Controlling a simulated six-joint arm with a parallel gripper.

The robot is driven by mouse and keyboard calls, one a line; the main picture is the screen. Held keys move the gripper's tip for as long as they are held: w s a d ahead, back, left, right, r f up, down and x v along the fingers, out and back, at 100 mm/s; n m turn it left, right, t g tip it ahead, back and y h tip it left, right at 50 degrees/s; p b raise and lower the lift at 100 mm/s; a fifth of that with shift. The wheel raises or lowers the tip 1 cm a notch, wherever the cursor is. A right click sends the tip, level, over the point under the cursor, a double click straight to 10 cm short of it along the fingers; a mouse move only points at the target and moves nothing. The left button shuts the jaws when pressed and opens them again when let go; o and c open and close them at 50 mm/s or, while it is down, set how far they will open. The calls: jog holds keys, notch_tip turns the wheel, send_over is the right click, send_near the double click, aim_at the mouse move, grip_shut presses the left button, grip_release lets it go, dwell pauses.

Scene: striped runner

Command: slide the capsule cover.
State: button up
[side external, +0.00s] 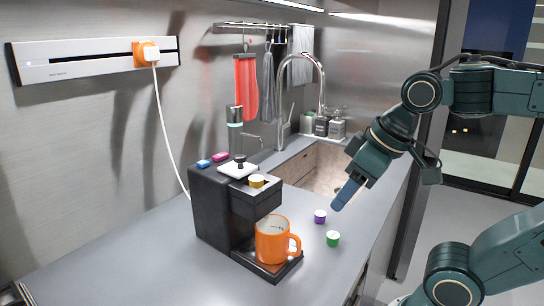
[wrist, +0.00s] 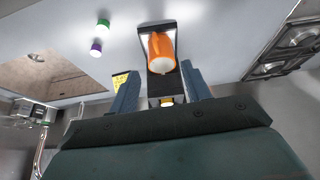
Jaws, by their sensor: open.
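The black coffee machine (side external: 212,212) stands on the counter. Its white capsule cover (side external: 236,169) with a black knob lies on top, toward the back. A yellow capsule (side external: 257,181) shows uncovered in the top, in front of the cover. My gripper (side external: 338,206) is to the right of the machine, apart from it, fingers pointing down and left. In the wrist view my gripper (wrist: 160,72) has its two blue fingers spread with nothing held between them. The machine appears beyond them, partly hidden by the gripper body; I cannot make out the cover there.
An orange mug (side external: 270,240) stands on the machine's drip tray. A purple capsule (side external: 320,216) and a green capsule (side external: 333,239) sit on the counter to the right. The sink (side external: 325,166) and tap are behind. A white cable (side external: 168,130) hangs from the wall rail.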

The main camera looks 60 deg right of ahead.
jog(key=w+r+n+g, duration=0.2)
jog(key=w+r, duration=0.6)
jog(key=w, duration=0.5)
jog(key=n+g, duration=0.1)
jog(key=g, duration=0.2)
send_near(240, 156)
jog(key=shift+s+f, duration=0.35)
jog(key=shift+s, duration=0.15)
jog(key=shift+w+f, duration=0.15)
jog(key=shift+w, duration=0.5)
jog(key=shift+f, duration=0.15)
jog(key=shift+f, duration=3.6)
grip_shut()
